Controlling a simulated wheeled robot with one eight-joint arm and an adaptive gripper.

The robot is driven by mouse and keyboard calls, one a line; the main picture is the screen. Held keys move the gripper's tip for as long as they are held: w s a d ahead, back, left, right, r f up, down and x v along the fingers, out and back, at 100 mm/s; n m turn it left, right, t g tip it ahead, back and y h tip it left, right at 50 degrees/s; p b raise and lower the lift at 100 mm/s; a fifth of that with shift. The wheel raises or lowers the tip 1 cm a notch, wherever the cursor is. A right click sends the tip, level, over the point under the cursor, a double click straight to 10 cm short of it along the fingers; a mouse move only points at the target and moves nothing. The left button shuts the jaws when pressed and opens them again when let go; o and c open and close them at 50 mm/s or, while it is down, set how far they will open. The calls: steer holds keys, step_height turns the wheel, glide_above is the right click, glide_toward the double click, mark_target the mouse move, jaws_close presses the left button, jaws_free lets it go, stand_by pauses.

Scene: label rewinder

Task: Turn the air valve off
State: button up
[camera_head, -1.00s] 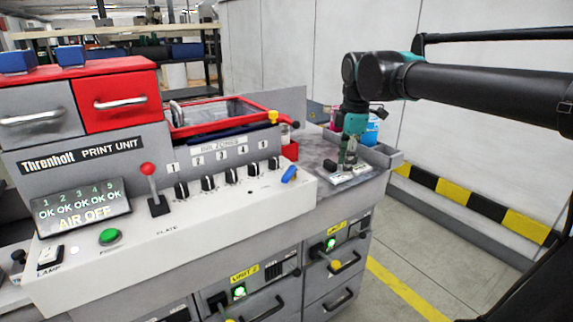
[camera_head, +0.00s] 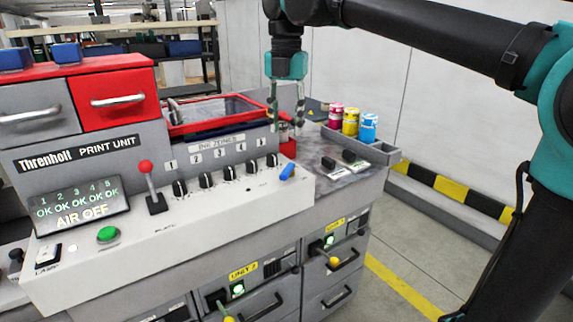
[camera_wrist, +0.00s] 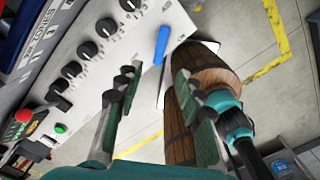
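The blue valve handle (camera_head: 288,171) sits at the right end of the white sloped panel, beside the row of black knobs. It points up and to the right. The display (camera_head: 81,207) reads "AIR OFF" under several "OK" marks. In the wrist view the blue handle (camera_wrist: 161,45) shows ahead between my fingers' directions, apart from them. My gripper (camera_head: 286,122) hangs above and behind the handle in the head view, fingers pointing down.
A red-knobbed lever (camera_head: 147,168) and a green button (camera_head: 107,234) are on the panel's left. A grey tray (camera_head: 372,152) holds pink, yellow and blue cans. Dark blocks (camera_head: 348,157) lie on the right-hand ledge.

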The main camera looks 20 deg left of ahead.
mark_target(287, 169)
step_height(287, 169, down, 11)
steer(key=shift+f, duration=0.2)
stand_by(0.3)
jaws_close()
